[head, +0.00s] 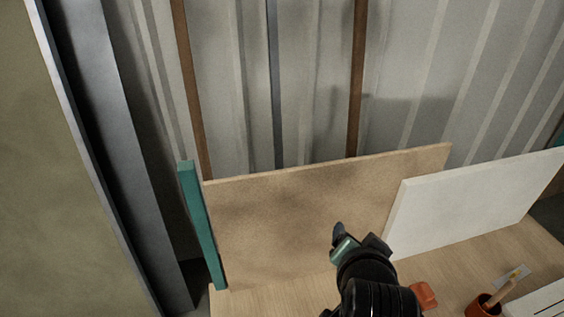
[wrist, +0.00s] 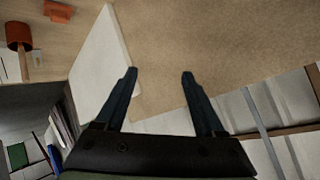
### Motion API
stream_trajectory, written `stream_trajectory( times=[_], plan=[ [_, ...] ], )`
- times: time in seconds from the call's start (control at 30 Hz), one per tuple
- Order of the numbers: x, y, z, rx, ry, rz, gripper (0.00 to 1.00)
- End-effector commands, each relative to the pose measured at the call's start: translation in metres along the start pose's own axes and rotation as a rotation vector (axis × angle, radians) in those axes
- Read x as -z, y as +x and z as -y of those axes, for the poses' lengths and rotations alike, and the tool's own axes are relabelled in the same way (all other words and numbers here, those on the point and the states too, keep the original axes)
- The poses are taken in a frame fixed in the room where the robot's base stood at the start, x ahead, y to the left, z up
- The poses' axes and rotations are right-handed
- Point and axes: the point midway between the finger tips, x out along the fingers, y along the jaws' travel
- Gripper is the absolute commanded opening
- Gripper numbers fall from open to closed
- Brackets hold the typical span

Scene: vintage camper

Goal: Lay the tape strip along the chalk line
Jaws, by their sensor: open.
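My gripper (head: 350,238) is in front of the brown board in the head view, near its lower right part. In the wrist view my gripper (wrist: 158,74) has its two dark fingers spread, with only bare tan surface between them. A small green patch shows at the gripper in the head view; I cannot tell whether it is part of the gripper. I cannot make out a tape strip or a chalk line in either view. The brown board (head: 290,215) leans upright at the back of the wooden worktop (head: 275,300).
A white board (head: 470,200) stands right of the brown one, and a teal upright (head: 203,230) stands at its left edge. Ribbed wall lies behind.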

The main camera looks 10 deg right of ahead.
Motion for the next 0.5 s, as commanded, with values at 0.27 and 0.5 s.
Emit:
stream_trajectory(
  times=[0.27,0.5],
  plan=[
    [0.126,-0.161,0.199,0.505,-0.325,-0.664,0.71],
    [0.16,-0.325,0.262,0.74,-0.406,-1.149,0.71]
  ],
)
